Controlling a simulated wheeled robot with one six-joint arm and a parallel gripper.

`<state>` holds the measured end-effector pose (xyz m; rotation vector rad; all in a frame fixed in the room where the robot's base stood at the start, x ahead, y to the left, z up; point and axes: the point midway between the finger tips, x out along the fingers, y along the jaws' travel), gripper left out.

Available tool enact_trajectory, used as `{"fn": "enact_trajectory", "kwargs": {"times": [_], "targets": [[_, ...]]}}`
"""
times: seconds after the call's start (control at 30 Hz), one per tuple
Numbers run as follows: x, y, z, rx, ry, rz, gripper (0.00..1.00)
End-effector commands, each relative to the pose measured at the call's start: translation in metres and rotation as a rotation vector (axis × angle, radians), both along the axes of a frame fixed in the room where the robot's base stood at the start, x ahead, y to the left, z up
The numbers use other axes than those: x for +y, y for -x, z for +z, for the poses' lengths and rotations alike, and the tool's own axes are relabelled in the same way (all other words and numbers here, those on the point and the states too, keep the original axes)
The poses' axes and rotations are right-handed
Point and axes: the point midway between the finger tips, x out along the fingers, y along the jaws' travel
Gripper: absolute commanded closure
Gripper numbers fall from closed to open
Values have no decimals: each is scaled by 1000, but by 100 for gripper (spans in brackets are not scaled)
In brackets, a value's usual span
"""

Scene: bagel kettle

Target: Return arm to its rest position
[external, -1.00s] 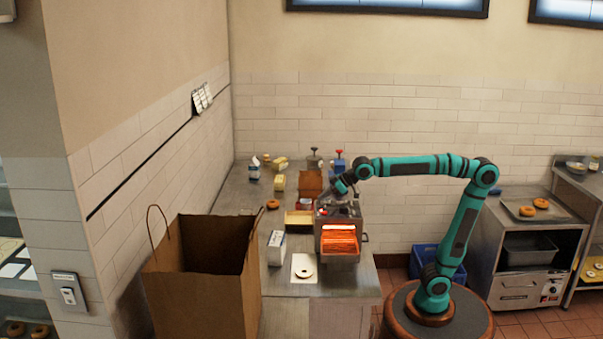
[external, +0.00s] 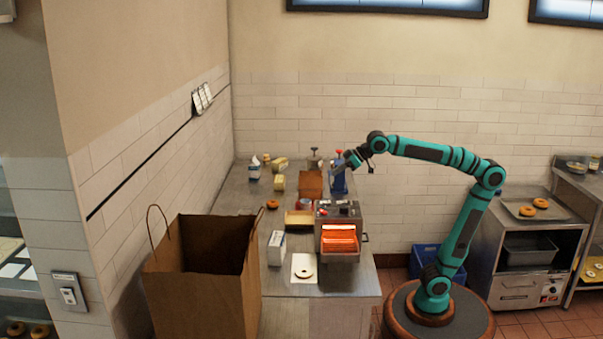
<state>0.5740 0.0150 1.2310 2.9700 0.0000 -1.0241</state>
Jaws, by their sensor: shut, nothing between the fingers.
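My teal and black arm stands on a round base (external: 437,315) to the right of the steel counter. Its elbow is raised, and the forearm reaches left over the counter. My gripper (external: 340,166) is shut and empty, held above the back right part of the counter near the blue-bodied bottle (external: 339,183). From this view I cannot tell whether it touches the bottle. The toaster (external: 340,241) with the glowing orange front stands below and in front of the gripper, apart from it.
A large brown paper bag (external: 205,285) stands at the front left. A bagel (external: 272,204), cartons and a white sheet (external: 304,268) lie on the counter. A steel oven unit (external: 527,275) with a tray of bagels stands to the right of my arm. The air above the counter is clear.

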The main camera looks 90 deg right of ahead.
Motion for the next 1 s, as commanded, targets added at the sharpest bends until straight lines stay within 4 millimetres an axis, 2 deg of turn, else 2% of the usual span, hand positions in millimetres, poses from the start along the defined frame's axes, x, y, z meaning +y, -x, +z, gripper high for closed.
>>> {"fn": "enact_trajectory", "kwargs": {"times": [0.57, 0.67, 0.77, 1.0], "targets": [[0, 5, 1, -9, 0, 0, 100], [-2, 16, -2, -39, -1, 2, 100], [-3, 35, -9, -94, -2, 3, 100], [-8, 89, -33, -258, -5, 6, 100]]}}
